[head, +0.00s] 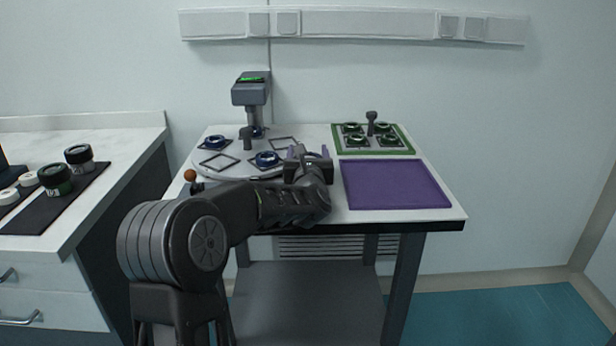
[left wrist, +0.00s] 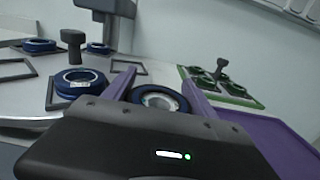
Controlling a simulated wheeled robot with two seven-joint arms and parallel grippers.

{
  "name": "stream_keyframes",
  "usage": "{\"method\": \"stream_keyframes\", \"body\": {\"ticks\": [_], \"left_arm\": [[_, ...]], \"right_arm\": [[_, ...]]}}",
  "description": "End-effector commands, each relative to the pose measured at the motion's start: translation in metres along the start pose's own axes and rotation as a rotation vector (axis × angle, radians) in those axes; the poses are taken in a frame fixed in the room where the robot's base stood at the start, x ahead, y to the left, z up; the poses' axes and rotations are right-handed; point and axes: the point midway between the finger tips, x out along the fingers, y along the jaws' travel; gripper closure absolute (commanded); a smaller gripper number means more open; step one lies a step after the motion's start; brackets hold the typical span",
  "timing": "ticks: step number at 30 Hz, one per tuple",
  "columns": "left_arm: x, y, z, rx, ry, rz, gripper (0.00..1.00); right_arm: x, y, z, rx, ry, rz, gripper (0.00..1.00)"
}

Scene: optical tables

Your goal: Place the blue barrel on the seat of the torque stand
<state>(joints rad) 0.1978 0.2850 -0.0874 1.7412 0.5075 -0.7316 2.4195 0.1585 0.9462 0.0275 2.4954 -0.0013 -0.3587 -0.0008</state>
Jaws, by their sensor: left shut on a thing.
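In the left wrist view the barrel is a dark blue ring with a pale inner face between the fingers. The grey torque stand (head: 251,92) with a green display rises at the back of the table. A blue ring (head: 257,131) shows at its foot; the seat itself is not clear. More blue barrels sit on square frames, one at left (head: 215,141) and one at front (head: 267,159). My right gripper is out of view.
A green-rimmed tray (head: 408,150) with green rings and a purple mat (head: 395,185) lie to the right. A side bench (head: 120,130) with jars stands left.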

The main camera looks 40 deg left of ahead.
Motion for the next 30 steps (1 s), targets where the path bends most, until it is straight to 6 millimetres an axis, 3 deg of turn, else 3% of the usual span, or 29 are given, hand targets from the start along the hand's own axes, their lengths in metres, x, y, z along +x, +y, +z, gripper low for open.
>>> {"method": "stream_keyframes", "body": {"ticks": [5,13,24,30], "left_arm": [[0.0,0.0,0.001,0.0,-0.002,0.0,0.89],[0.0,0.0,0.01,-0.002,-0.004,0.002,0.89],[0.0,0.0,0.076,-0.004,-0.005,0.0,0.89],[0.0,0.0,0.1,-0.001,-0.003,0.0,0.89]], "right_arm": [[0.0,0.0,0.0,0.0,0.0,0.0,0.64],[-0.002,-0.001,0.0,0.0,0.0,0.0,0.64],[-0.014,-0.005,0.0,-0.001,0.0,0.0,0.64],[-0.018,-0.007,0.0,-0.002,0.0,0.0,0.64]]}}
